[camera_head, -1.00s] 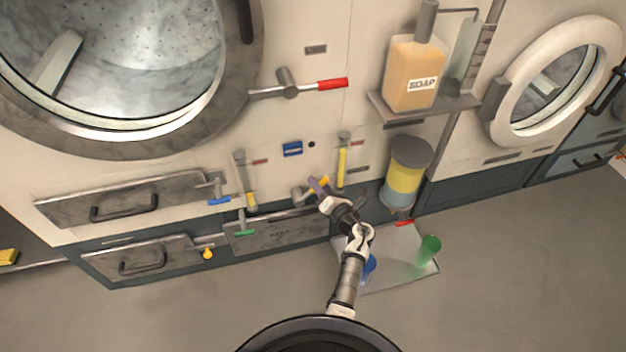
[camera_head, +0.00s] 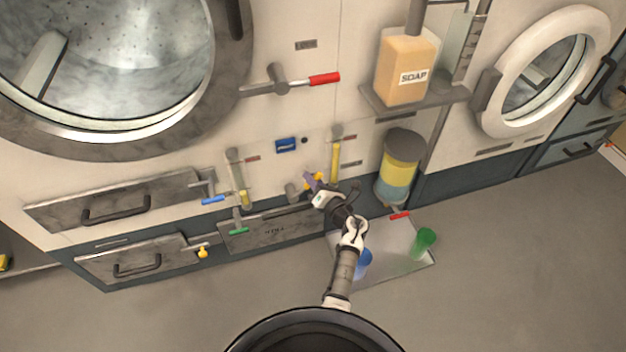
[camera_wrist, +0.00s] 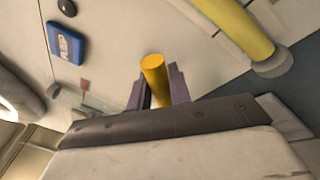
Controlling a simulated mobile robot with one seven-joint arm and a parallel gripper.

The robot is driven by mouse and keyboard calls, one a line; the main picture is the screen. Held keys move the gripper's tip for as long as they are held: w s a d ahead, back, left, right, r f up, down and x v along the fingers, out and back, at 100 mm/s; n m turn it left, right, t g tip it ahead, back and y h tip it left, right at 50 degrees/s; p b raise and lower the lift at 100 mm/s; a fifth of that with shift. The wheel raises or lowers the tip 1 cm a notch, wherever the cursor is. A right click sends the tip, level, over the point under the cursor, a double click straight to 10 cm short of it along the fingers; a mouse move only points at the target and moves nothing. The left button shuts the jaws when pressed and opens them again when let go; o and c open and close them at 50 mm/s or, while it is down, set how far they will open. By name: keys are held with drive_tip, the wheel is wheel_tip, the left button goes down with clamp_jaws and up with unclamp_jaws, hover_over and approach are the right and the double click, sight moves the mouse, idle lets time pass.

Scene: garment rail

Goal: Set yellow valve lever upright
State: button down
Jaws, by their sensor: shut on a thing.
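The yellow valve lever (camera_head: 319,177) sits low on the cream machine front, on a grey valve body (camera_head: 293,191). My gripper (camera_head: 311,183) is shut on the lever, and its purple fingers cover part of it. In the head view the lever appears to slant up to the right from the valve, not upright. In the wrist view the lever's round yellow end (camera_wrist: 153,63) stands out between the two fingers (camera_wrist: 158,88). The valve body is hidden in the wrist view.
A yellow-filled gauge tube (camera_head: 336,160) is just right of the lever. A blue block (camera_head: 286,145) is above. A yellow-and-blue canister (camera_head: 397,177) stands to the right. A tray (camera_head: 392,261) with blue and green cups lies on the floor beneath my arm. Open floor lies either side.

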drive_tip(key=shift+s+a+r+n+g+h+p, duration=0.15)
drive_tip(key=shift+a+r+n+p, duration=0.3)
drive_tip(key=shift+n, duration=0.2)
drive_tip(key=shift+s+a+r+n+g+h+p, duration=0.15)
drive_tip(key=shift+a+r+n+p, duration=0.25)
drive_tip(key=shift+n, duration=0.25)
drive_tip(key=shift+s+a+r+n+h+p, duration=0.15)
drive_tip(key=shift+a+r+n+p, duration=0.05)
drive_tip(key=shift+a+n+p, duration=0.25)
drive_tip(key=shift+s+a+r+n+h+p, duration=0.2)
drive_tip(key=shift+a+n+p, duration=0.1)
drive_tip(key=shift+a+n, duration=0.2)
drive_tip(key=shift+s+a+r+n+g+p, duration=0.15)
drive_tip(key=shift+a+n+p, duration=0.15)
drive_tip(key=shift+a+n, duration=0.15)
drive_tip(key=shift+s+a+r+n+g+p, duration=0.15)
drive_tip(key=shift+a+n+p, duration=0.15)
drive_tip(key=shift+n, duration=0.2)
drive_tip(key=shift+s+a+f+n+h+p, duration=0.1)
drive_tip(key=shift+a+f+n+h+p, duration=0.2)
drive_tip(key=shift+a+n+h, duration=0.35)
drive_tip(key=shift+r, duration=0.1)
drive_tip(key=c, duration=1.3)
unclamp_jaws()
